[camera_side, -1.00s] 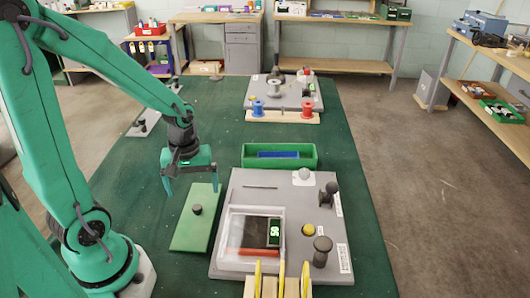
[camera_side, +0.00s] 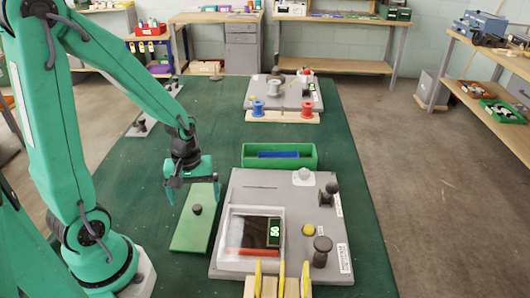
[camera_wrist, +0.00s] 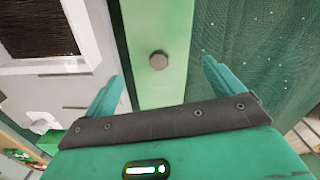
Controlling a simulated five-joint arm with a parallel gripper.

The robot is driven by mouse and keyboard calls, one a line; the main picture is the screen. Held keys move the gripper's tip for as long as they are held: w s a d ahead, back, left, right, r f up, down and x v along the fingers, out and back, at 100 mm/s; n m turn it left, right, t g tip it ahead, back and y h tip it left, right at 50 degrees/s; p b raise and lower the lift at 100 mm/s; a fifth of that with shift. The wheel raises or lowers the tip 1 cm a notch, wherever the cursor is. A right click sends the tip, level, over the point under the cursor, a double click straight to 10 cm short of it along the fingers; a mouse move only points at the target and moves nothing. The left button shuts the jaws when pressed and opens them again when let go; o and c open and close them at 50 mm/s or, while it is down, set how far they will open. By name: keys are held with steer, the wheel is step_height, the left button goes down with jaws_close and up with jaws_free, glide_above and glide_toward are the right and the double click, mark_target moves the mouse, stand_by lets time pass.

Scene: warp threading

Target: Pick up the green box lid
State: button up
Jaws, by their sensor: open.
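The green box lid (camera_side: 190,232) is a flat green panel with a dark round knob (camera_side: 197,209) in its middle. It lies on the dark green work surface, left of the grey board. In the wrist view the lid (camera_wrist: 161,22) runs up the middle, with its knob (camera_wrist: 158,60) ahead of the jaws. My gripper (camera_side: 193,198) is open and empty, over the far end of the lid. In the wrist view its two fingers (camera_wrist: 160,82) stand to either side of the lid. The knob is not between the fingertips.
The grey board (camera_side: 325,262) with a clear-covered display, knobs and a yellow button stands close right of the lid. An open green box (camera_side: 247,162) with a blue piece inside (camera_side: 278,155) stands behind the board. Another grey board (camera_side: 292,84) with spools lies farther back.

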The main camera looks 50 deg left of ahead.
mark_target(197, 206)
steer(key=shift+d+f, duration=0.15)
steer(key=shift+f, duration=2.25)
steer(key=c, duration=0.7)
steer(key=shift+r, duration=0.25)
steer(key=shift+r, duration=1.85)
steer(key=s+d+r, duration=0.3)
steer(key=d+r, duration=0.4)
steer(key=d, duration=0.4)
steer(key=shift+s, duration=0.25)
steer(key=shift+w, duration=0.15)
